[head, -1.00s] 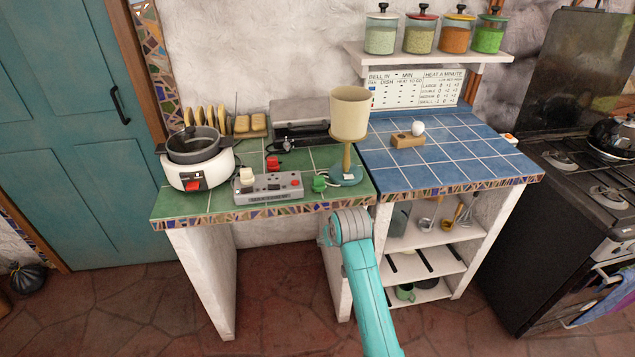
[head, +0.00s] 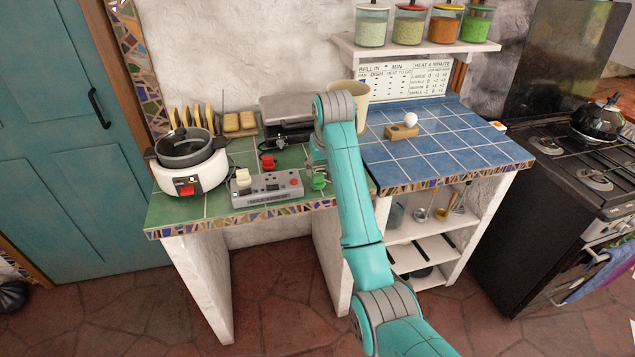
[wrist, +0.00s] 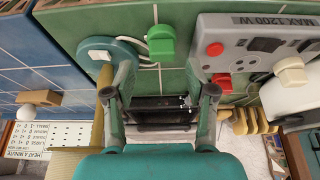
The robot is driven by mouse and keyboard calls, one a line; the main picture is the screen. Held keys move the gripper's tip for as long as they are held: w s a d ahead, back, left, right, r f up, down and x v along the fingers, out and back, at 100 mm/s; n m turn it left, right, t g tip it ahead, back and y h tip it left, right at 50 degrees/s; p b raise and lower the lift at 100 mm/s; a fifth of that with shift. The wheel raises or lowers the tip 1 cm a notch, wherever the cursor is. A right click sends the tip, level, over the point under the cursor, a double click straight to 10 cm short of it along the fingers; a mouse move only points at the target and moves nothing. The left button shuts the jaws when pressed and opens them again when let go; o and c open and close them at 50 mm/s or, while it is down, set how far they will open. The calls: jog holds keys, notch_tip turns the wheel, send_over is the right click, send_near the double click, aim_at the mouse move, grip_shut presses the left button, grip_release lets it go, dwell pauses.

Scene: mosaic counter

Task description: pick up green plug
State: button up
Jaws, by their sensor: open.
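The green plug (head: 319,181) lies on the green-tiled counter, just right of the grey power strip (head: 268,188). In the wrist view the plug (wrist: 161,42) is upright in the picture, with a pale cord beside it. My gripper (head: 316,158) is over the counter close above the plug and partly covers it in the head view. In the wrist view my gripper (wrist: 160,82) is open and empty, its fingers wide apart. The plug shows beyond the fingertips, roughly centred between them and apart from them.
A lamp (head: 360,95) is mostly hidden behind my arm; its teal base (wrist: 122,52) is close to the plug. A red plug (head: 267,162), a white plug (head: 242,175) and a white cooker (head: 190,172) are left. The blue-tiled counter (head: 445,155) is mostly clear.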

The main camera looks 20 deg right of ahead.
aim_at(318, 176)
jog(key=shift+x, duration=3.45)
jog(key=shift+w+a, duration=0.1)
jog(key=shift+r, duration=0.1)
jog(key=c, duration=0.8)
